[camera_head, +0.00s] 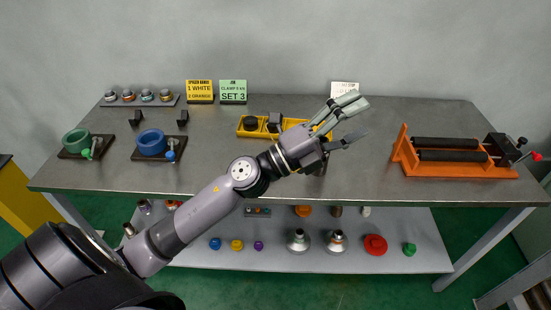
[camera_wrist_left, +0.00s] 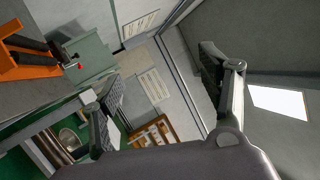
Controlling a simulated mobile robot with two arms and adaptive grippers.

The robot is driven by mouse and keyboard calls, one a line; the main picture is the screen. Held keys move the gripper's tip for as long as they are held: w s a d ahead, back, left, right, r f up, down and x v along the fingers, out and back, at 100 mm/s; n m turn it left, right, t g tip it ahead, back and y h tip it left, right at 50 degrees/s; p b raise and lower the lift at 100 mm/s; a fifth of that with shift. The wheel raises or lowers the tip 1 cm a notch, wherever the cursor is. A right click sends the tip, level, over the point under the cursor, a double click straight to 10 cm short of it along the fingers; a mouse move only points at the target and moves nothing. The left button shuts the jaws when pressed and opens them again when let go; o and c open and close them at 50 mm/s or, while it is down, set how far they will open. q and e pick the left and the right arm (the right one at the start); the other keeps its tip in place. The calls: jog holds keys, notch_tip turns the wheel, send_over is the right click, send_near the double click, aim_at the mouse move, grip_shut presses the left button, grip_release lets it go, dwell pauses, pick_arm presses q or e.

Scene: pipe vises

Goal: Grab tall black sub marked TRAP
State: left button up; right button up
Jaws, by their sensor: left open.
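A yellow tray (camera_head: 241,131) stands at the middle of the bench and holds black pieces. A low round black piece (camera_head: 250,123) sits at its left and a taller black piece (camera_head: 273,121) sits beside it. I cannot read a TRAP mark on either. My left arm hides the tray's right part. My left gripper (camera_head: 357,121) is open and empty, above the bench to the right of the tray, pointing right. In the left wrist view its spread fingers (camera_wrist_left: 160,82) have nothing between them. My right gripper is not in view.
An orange roller stand (camera_head: 459,171) with black rollers is at the bench's right. Green (camera_head: 77,142) and blue (camera_head: 152,143) ring pieces stand on dark plates at left. Yellow (camera_head: 199,90), green (camera_head: 233,90) and white (camera_head: 345,88) cards stand at the back. A lower shelf (camera_head: 205,257) holds several small parts.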

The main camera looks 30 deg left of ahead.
pick_arm(q)
notch_tip(320, 180, down, 9)
jog(key=w+a+m+g+y, duration=0.1)
jog(key=a+m+g+y, duration=0.15)
jog(key=m+g, duration=0.9)
jog(key=a+f+g+y, duration=0.15)
jog(key=a+y, duration=0.35)
jog(key=a, duration=0.6)
jog(key=a+f+y, duration=0.2)
jog(key=a+y, duration=0.4)
jog(key=a, duration=0.4)
jog(key=shift+n, duration=0.35)
jog(key=p+x, duration=0.2)
jog(key=x, duration=0.9)
jog(key=shift+f, duration=0.2)
jog(key=shift+p+x, duration=0.6)
jog(key=shift+x, duration=2.05)
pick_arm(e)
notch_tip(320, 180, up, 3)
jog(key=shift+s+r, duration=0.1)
pick_arm(q)
jog(key=shift+c, duration=0.3)
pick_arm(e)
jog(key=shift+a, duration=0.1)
pick_arm(q)
jog(key=shift+w+r, duration=0.1)
jog(key=shift+r, duration=0.05)
grip_shut()
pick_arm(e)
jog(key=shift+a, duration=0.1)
